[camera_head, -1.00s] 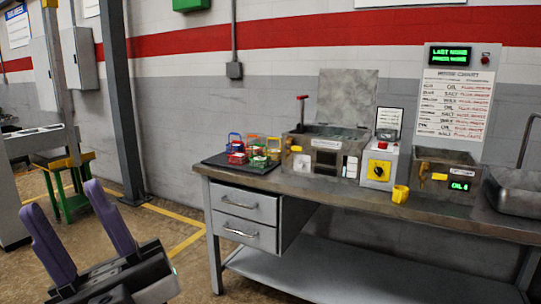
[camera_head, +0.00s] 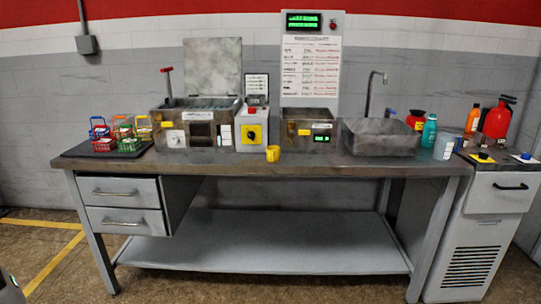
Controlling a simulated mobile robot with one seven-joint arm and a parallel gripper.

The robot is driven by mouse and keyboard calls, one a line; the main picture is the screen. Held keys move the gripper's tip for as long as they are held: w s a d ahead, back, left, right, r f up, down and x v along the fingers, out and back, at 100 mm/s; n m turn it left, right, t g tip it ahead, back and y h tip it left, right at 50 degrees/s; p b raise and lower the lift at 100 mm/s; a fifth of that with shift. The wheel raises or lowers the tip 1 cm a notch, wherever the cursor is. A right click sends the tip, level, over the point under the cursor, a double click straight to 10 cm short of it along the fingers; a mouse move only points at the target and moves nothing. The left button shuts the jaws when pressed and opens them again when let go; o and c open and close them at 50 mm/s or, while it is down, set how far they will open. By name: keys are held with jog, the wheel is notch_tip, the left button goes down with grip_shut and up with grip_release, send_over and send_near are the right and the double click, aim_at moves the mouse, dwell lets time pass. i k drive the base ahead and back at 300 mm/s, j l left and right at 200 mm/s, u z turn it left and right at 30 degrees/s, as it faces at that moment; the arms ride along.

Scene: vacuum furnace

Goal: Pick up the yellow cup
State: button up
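The yellow cup (camera_head: 273,153) stands on the metal workbench top (camera_head: 330,163), near its front edge and about the middle of its length. It is just in front of a grey control box with a yellow switch panel (camera_head: 251,134). Nothing touches it from above. My gripper's fingers are not in view. Only a small grey piece shows at the lower left corner of the picture.
A dark tray (camera_head: 75,152) with several coloured wire baskets is at the bench's left end. A furnace box (camera_head: 172,139) with raised lid, a second metal box (camera_head: 295,143) and a sink (camera_head: 360,148) line the back. Bottles stand to the right. The floor in front is open.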

aim_at(273, 152)
jog(key=i+l, duration=0.2)
jog(key=i, duration=0.15)
jog(key=i+l, duration=0.15)
jog(key=i, duration=0.25)
jog(key=i+l, duration=0.2)
jog(key=i, duration=0.15)
jog(key=i+l, duration=0.15)
jog(key=i, duration=0.4)
jog(key=i+l, duration=0.15)
jog(key=i, duration=0.45)
jog(key=j+u, duration=0.05)
